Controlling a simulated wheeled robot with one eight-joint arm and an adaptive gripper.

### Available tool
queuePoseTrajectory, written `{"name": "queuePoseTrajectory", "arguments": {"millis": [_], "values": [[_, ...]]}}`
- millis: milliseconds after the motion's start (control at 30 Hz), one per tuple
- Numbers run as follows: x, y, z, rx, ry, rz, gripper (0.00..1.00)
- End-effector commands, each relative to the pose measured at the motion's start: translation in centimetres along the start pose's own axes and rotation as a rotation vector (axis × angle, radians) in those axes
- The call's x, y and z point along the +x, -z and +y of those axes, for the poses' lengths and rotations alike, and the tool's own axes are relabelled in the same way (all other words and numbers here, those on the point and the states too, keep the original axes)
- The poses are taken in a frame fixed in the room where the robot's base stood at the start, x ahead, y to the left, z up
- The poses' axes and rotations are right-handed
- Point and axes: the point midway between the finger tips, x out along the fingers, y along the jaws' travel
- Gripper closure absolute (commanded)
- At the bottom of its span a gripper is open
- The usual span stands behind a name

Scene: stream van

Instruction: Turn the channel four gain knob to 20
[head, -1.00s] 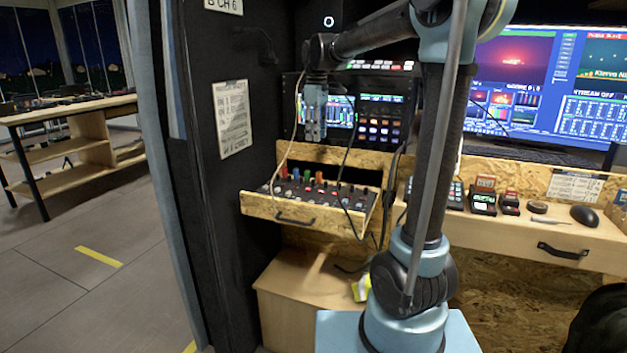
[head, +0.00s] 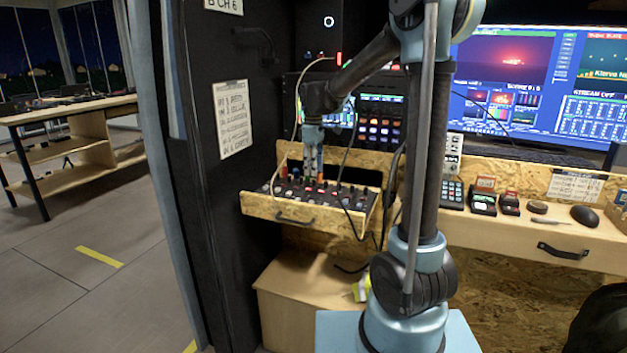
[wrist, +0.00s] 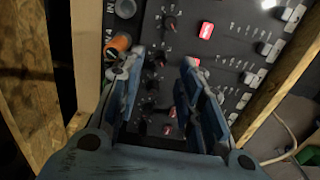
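The mixer panel (head: 330,196) sits in the pulled-out wooden drawer. In the wrist view its dark face (wrist: 235,12) has black knobs with red markers, lit red buttons and pale sliders. One knob (wrist: 169,22) lies just beyond the fingertips. Other knobs, such as a middle one (wrist: 153,86), show between the fingers. An orange plug (wrist: 118,44) sits by a label that seems to end in 4. I cannot tell for sure which knob is channel four gain, nor read its value. My gripper (wrist: 163,66) is open and empty over the knobs; it also shows in the head view (head: 313,176).
The drawer's wooden front (head: 290,213) and side rails border the panel. Loose cables hang near my arm and in front of the drawer. Monitors (head: 510,75) stand behind, and a desk with a mouse (head: 584,215) and small devices is to the right.

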Motion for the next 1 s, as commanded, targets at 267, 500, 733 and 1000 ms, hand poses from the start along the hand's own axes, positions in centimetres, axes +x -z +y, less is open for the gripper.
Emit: {"name": "queuePoseTrajectory", "arguments": {"millis": [267, 500, 733, 1000], "values": [[3.6, 0.0, 0.0, 0.0, 0.0, 0.0, 0.66], [4.6, 0.0, 0.0, 0.0, 0.0, 0.0, 0.66], [4.6, 0.0, 0.0, 0.0, 0.0, 0.0, 0.66], [4.5, 0.0, 0.0, 0.0, 0.0, 0.0, 1.0]]}}
